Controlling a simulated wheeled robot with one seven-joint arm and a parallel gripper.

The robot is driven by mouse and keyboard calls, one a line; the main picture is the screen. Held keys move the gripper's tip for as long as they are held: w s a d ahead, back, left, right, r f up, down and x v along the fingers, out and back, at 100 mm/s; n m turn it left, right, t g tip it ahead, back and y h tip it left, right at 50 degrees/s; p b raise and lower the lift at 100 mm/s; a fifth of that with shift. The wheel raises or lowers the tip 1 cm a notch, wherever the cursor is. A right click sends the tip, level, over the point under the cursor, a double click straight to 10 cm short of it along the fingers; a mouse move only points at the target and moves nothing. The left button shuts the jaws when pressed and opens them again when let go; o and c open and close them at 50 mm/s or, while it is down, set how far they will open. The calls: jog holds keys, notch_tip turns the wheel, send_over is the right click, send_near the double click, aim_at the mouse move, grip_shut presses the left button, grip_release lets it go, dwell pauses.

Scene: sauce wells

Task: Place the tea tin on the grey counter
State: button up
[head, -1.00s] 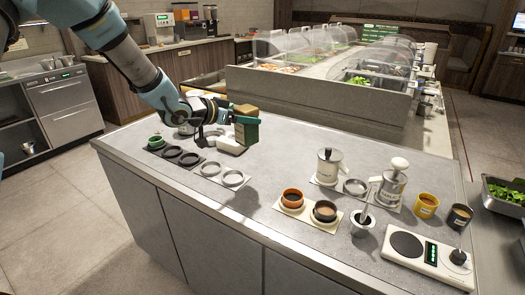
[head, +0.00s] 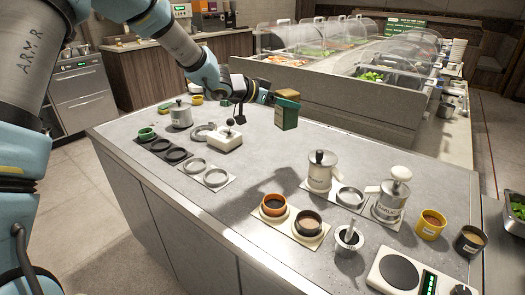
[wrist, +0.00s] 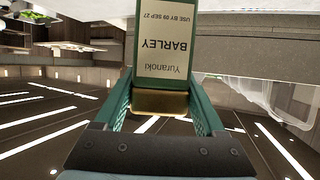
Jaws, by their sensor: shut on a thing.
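The tea tin (head: 287,113) is a green box with a gold lid and a pale label reading "Yuranoki BARLEY". It also shows in the wrist view (wrist: 165,45), between the two green fingers. My gripper (head: 276,103) is shut on the tin and holds it in the air above the back part of the counter. The grey counter (head: 240,190) fills the middle of the head view. The tin's shadow falls on the counter, apart from the tin.
A white block with a knob (head: 226,141) stands left of the tin. A ring plate (head: 205,172), a lidded pot (head: 320,172), sauce cups (head: 275,205) and a hot plate (head: 402,268) are on the counter. The glass-covered food bar (head: 330,85) stands behind. Bare counter lies below the tin.

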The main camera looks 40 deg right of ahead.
aim_at(288, 111)
jog(key=f+b, duration=0.1)
jog(key=d+f, duration=0.1)
jog(key=f, duration=0.1)
jog(key=shift+s+f+b, duration=0.1)
jog(key=shift+f+b, duration=0.15)
jog(key=shift+b, duration=0.15)
notch_tip(288, 111, down, 10)
jog(key=shift+r+p, duration=0.1)
jog(key=shift+p, duration=0.9)
